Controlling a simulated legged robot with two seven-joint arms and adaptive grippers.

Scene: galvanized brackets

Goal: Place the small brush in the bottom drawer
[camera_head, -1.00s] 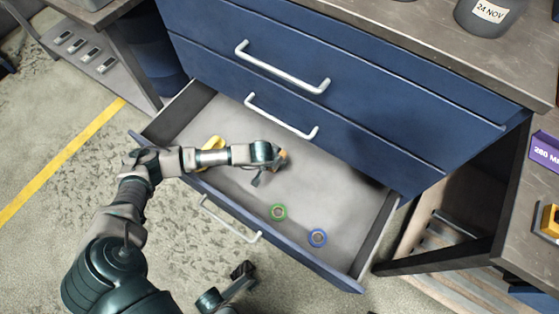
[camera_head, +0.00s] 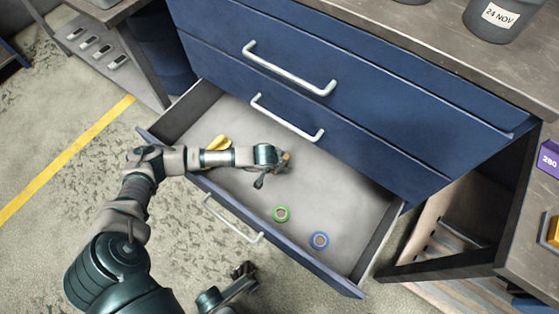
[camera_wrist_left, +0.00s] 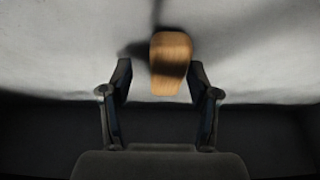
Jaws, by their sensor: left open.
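The bottom drawer (camera_head: 340,190) is pulled open from the blue cabinet. My left gripper (camera_head: 282,162) is inside it, toward the back. A small tan wooden piece, seemingly part of the small brush (camera_head: 286,156), shows at its tip.
A yellow object (camera_head: 218,144) lies in the drawer, partly behind my left forearm. The drawer's right part is clear. Closed drawers with handles (camera_head: 290,70) stand above.

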